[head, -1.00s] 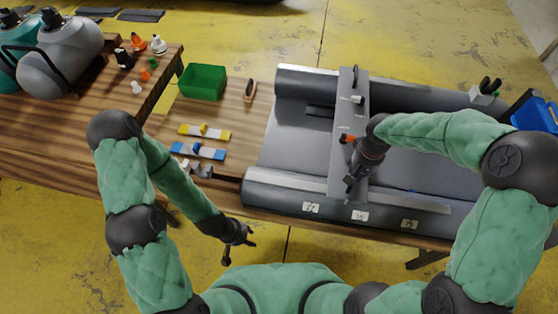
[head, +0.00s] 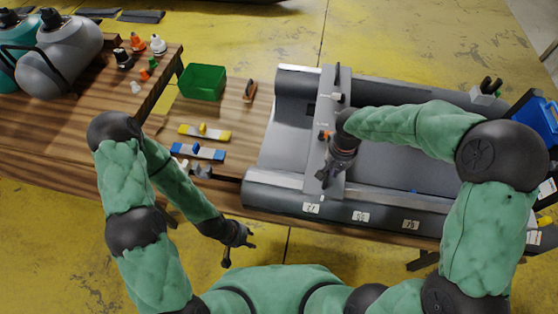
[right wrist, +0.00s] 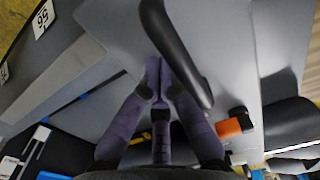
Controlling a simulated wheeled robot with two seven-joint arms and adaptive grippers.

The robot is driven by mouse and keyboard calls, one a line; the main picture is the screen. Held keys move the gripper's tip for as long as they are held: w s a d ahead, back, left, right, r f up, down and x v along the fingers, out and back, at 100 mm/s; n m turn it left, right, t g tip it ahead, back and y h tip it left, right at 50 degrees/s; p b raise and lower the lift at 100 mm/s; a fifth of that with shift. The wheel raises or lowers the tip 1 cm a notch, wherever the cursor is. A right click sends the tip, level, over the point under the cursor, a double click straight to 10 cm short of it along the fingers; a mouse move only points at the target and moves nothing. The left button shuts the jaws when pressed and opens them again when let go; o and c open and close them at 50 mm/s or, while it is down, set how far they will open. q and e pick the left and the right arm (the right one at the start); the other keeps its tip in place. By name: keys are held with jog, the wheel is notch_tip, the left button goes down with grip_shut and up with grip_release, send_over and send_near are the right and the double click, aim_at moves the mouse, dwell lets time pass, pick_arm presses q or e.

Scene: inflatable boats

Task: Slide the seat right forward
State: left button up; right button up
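The grey plank seat (head: 318,155) lies across the grey inflatable boat (head: 420,210), towards the boat's left part. It has a black handle at its far end and an orange knob (head: 324,135) nearer the middle. My right gripper (head: 325,182) is low over the seat's near half. The orange knob also shows there (right wrist: 230,126). My left gripper (head: 240,246) is open and empty, in front of the table.
A green bin (head: 202,82), yellow (head: 212,133) and blue (head: 207,153) strap pieces and an orange-handled tool (head: 249,91) lie left of the boat. A blue bin (head: 537,114) stands right.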

jog(key=shift+w+a, duration=0.35)
jog(key=shift+a, duration=1.15)
jog(key=shift+w+a, duration=0.35)
jog(key=shift+a, duration=1.1)
jog(key=shift+w+a, duration=0.35)
jog(key=shift+a, duration=1.15)
jog(key=shift+w+a, duration=0.35)
jog(key=shift+a, duration=1.05)
jog(key=shift+w+a, duration=0.35)
jog(key=shift+a, duration=1)
jog(key=shift+w+a, duration=0.35)
jog(key=shift+a, duration=1.4)
jog(key=shift+s+d, duration=0.2)
jog(key=shift+d, duration=0.85)
notch_tip(320, 180, up, 9)
jog(key=p, duration=0.6)
